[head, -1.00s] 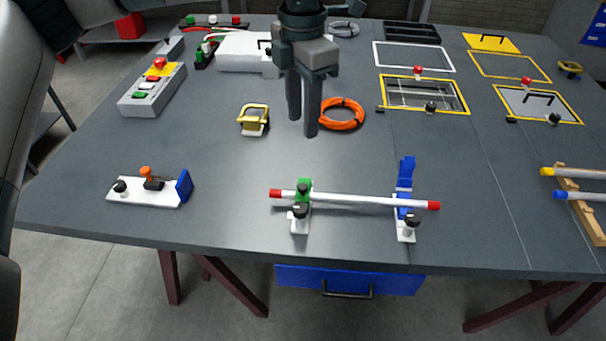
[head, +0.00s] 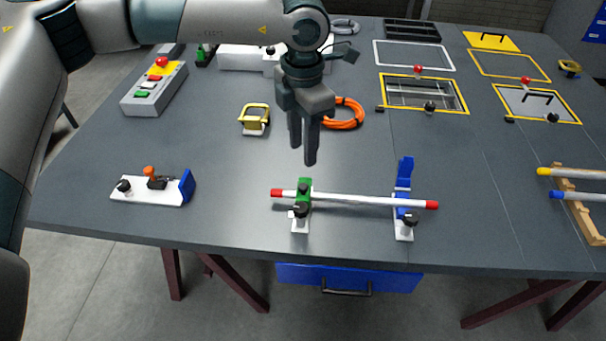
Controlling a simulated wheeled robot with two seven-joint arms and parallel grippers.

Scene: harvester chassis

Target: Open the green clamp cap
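The green clamp cap (head: 304,187) sits over the left end of a white rod (head: 350,199) with red tips, on a white clamp base (head: 300,222) with a black knob. It looks closed over the rod. The blue clamp cap (head: 405,172) at the rod's right end stands upright, raised. My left gripper (head: 304,158) points down just above and behind the green cap, apart from it. Its two fingers show a narrow gap and hold nothing visible. My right gripper is not in view.
A white fixture with a blue plate (head: 186,186) stands at the left. A yellow clamp (head: 254,119) and an orange cable coil (head: 343,113) lie behind my gripper. Framed panels (head: 424,95) fill the back right. The table in front of the gripper's left side is clear.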

